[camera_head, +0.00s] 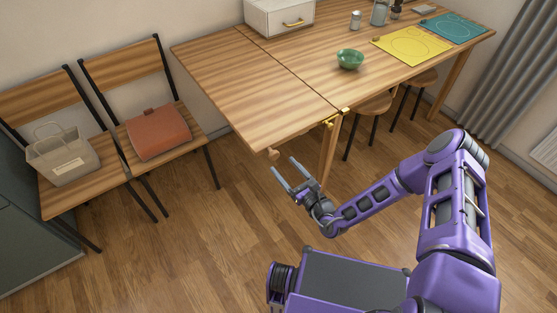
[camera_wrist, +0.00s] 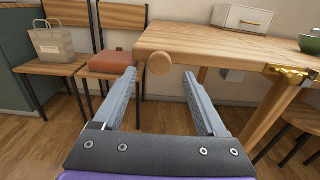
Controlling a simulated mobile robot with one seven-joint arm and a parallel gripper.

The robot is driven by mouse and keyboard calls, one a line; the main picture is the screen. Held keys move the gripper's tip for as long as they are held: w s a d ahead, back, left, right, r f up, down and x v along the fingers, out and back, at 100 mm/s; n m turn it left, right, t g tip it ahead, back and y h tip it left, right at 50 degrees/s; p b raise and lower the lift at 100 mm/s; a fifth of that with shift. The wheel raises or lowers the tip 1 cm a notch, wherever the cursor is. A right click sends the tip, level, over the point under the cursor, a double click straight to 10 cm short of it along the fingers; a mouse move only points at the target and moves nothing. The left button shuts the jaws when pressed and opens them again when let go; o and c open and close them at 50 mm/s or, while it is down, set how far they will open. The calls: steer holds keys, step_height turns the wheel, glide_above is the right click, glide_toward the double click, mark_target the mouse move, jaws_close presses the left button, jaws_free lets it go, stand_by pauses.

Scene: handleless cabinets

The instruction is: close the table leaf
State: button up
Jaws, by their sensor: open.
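The wooden table leaf (camera_head: 248,90) is level with the rest of the table (camera_head: 330,58), at its left end; a seam divides them. It also shows in the wrist view (camera_wrist: 215,46). A round wooden knob (camera_wrist: 159,63) sits at the leaf's front edge; in the head view the knob (camera_head: 271,154) is at the leaf's near corner. A brass hinge or bracket (camera_wrist: 292,75) is under the seam by a table leg. My gripper (camera_head: 284,169) is open and empty, in front of and below the leaf edge. In the wrist view the knob appears between the fingers, beyond their tips.
Two chairs stand left of the leaf, one with a beige bag (camera_head: 62,154), one with a red-brown bag (camera_head: 158,132). A green bowl (camera_head: 350,59), white box (camera_head: 279,16) and yellow mat (camera_head: 411,44) are on the fixed table. Floor before the leaf is clear.

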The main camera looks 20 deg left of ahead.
mark_target(276, 157)
steer(key=shift+x, duration=2.1)
jaws_close()
